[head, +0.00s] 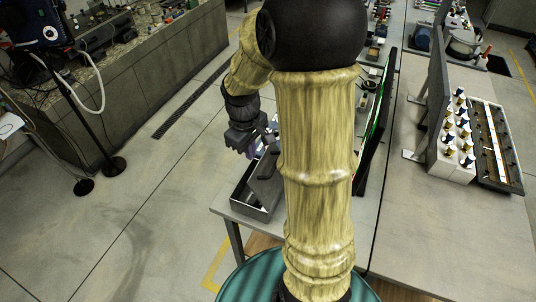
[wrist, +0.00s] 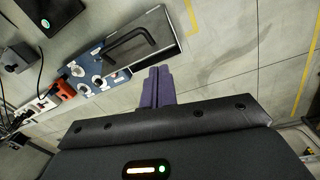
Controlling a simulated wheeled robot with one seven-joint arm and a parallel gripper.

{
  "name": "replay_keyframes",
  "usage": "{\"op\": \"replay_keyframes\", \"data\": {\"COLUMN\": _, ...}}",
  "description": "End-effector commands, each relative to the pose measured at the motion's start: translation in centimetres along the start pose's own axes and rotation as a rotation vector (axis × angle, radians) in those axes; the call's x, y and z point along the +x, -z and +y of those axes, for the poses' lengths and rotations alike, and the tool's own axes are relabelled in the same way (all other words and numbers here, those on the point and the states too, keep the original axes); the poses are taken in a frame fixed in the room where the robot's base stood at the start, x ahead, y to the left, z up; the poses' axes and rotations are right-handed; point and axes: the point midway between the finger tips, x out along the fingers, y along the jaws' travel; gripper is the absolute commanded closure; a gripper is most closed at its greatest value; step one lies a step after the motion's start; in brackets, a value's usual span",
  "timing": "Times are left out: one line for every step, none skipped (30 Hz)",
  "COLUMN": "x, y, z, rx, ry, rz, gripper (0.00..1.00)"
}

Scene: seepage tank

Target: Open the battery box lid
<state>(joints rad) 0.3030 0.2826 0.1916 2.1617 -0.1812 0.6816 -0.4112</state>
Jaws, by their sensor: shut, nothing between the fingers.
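The battery box, a grey metal box (head: 241,199), stands at the near left corner of the work table, mostly left of my arm. A dark grey slab, which looks like its lid (head: 266,184), shows tilted at the box; my arm hides part of it. In the wrist view the box (wrist: 160,58) lies at top centre, with a black bent bar across its grey face. My gripper (head: 254,150) is above the far end of the box. Its purple fingers are pressed together and empty, and in the wrist view the fingertips (wrist: 158,70) show just below the box's edge. I cannot tell whether they touch it.
A blue panel with round fittings (wrist: 96,68) and an orange-red part (wrist: 66,90) sit beside the box. An upright dark screen (head: 376,130) stands right of my arm. A stone counter (head: 130,80) is far left, with open floor between.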

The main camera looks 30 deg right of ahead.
Motion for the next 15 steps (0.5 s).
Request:
{"op": "replay_keyframes", "data": {"x": 0.4, "y": 0.4, "z": 1.6, "rx": -0.037, "ry": 0.009, "rz": -0.022, "gripper": 1.00}}
{"op": "replay_keyframes", "data": {"x": 0.6, "y": 0.6, "z": 2.5, "rx": -0.067, "ry": 0.014, "rz": -0.036, "gripper": 1.00}}
{"op": "replay_keyframes", "data": {"x": 0.8, "y": 0.8, "z": 3.7, "rx": -0.105, "ry": 0.022, "rz": -0.053, "gripper": 1.00}}
{"op": "replay_keyframes", "data": {"x": 0.9, "y": 0.9, "z": 4.5, "rx": -0.132, "ry": 0.028, "rz": -0.065, "gripper": 1.00}}
{"op": "replay_keyframes", "data": {"x": 1.0, "y": 1.0, "z": 5.3, "rx": -0.156, "ry": 0.033, "rz": -0.074, "gripper": 1.00}}
{"op": "replay_keyframes", "data": {"x": 1.1, "y": 1.0, "z": 6.1, "rx": -0.183, "ry": 0.041, "rz": -0.086, "gripper": 1.00}}
{"op": "replay_keyframes", "data": {"x": 1.2, "y": 1.0, "z": 6.6, "rx": -0.200, "ry": 0.044, "rz": -0.092, "gripper": 1.00}}
{"op": "replay_keyframes", "data": {"x": 1.2, "y": 1.0, "z": 7.0, "rx": -0.214, "ry": 0.048, "rz": -0.098, "gripper": 1.00}}
{"op": "replay_keyframes", "data": {"x": 1.2, "y": 1.1, "z": 7.3, "rx": -0.226, "ry": 0.050, "rz": -0.101, "gripper": 1.00}}
{"op": "replay_keyframes", "data": {"x": 1.3, "y": 1.1, "z": 7.4, "rx": -0.233, "ry": 0.052, "rz": -0.104, "gripper": 1.00}}
{"op": "replay_keyframes", "data": {"x": 1.3, "y": 1.1, "z": 7.5, "rx": -0.237, "ry": 0.053, "rz": -0.106, "gripper": 1.00}}
{"op": "replay_keyframes", "data": {"x": 1.3, "y": 1.0, "z": 7.5, "rx": -0.238, "ry": 0.053, "rz": -0.106, "gripper": 1.00}}
{"op": "replay_keyframes", "data": {"x": 1.3, "y": 1.0, "z": 7.5, "rx": -0.239, "ry": 0.053, "rz": -0.106, "gripper": 1.00}}
{"op": "replay_keyframes", "data": {"x": 1.2, "y": 1.0, "z": 7.5, "rx": -0.238, "ry": 0.053, "rz": -0.106, "gripper": 1.00}}
{"op": "replay_keyframes", "data": {"x": 1.2, "y": 1.0, "z": 7.5, "rx": -0.238, "ry": 0.052, "rz": -0.106, "gripper": 1.00}}
